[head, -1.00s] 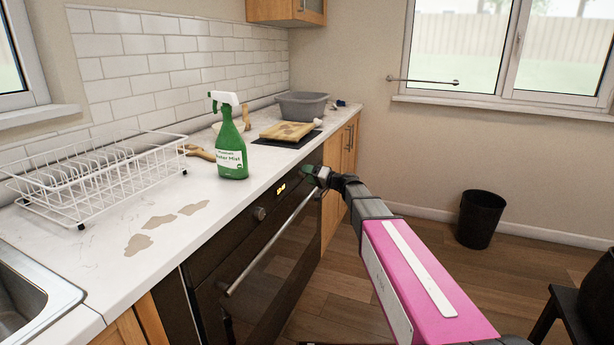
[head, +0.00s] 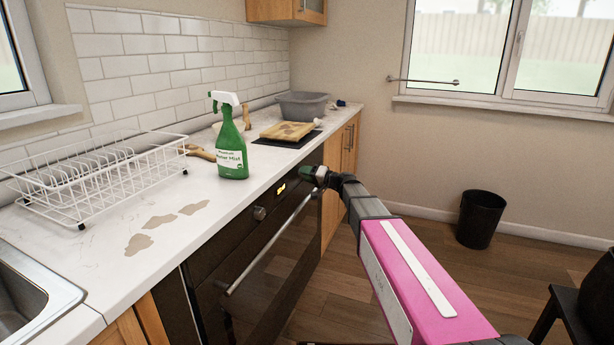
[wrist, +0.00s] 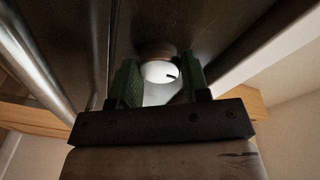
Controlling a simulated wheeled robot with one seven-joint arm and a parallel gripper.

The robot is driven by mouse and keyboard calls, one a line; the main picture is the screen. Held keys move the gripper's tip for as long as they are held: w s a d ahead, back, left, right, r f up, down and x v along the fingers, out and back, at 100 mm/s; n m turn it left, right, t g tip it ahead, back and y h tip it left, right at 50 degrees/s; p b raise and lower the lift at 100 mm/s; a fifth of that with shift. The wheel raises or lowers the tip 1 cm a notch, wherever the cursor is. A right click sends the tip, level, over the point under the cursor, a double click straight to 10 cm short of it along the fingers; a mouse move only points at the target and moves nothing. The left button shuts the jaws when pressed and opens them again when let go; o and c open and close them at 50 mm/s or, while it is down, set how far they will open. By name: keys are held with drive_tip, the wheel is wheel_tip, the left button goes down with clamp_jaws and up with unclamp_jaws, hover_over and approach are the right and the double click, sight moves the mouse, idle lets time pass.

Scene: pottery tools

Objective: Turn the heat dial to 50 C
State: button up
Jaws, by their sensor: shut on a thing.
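The heat dial (wrist: 160,72) shows in the wrist view as a pale round knob with a short dark mark on its face. It sits on the dark oven front (wrist: 192,22). My gripper (wrist: 162,86) has its green fingers on either side of the dial and is shut on it. In the head view my gripper (head: 308,174) is at the far right end of the oven's control panel and hides the dial. A small lit yellow display (head: 282,188) is on the panel to its left. I cannot read the dial's setting.
Another knob (head: 259,213) is on the panel's left. The oven handle (head: 265,245) runs below the panel. A green spray bottle (head: 231,140), a wire dish rack (head: 95,180) and a chopping board (head: 287,131) stand on the counter. The floor to the right is mostly open.

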drive_tip(key=m, duration=0.5)
drive_tip(key=m+g, duration=0.1)
drive_tip(key=m, duration=0.4)
drive_tip(key=shift+r+m+g+h, duration=0.1)
drive_tip(key=shift+m+g+h, duration=0.2)
drive_tip(key=shift+m, duration=0.1)
idle(0.3)
drive_tip(key=o, duration=0.9)
drive_tip(key=shift+d, duration=0.1)
drive_tip(key=v, duration=1)
drive_tip(key=shift+s+d+r, duration=0.1)
drive_tip(key=shift+d, duration=0.25)
